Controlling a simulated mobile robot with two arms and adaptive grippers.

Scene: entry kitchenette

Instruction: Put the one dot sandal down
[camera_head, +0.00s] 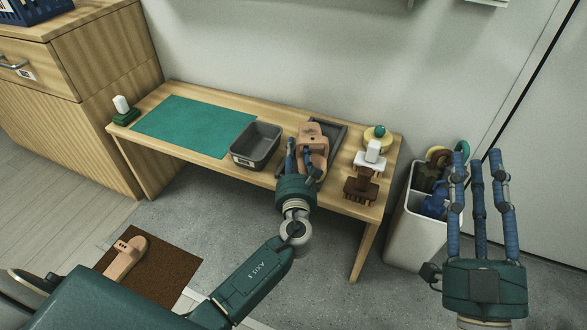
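I cannot tell whether the sandal touches the tray. A matching tan sandal (122,262) lies on the brown mat (165,278) on the floor at lower left. The dots on both straps are too small to count surely. My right gripper (482,195) is open and empty, fingers up, in front of the white bin.
The bench (215,166) also holds a green mat (190,127), a grey bin (256,147) and a green-based white item (124,110). Brushes (362,183) stand close right of the tray. A white bin (405,230) with several items stands right of the bench.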

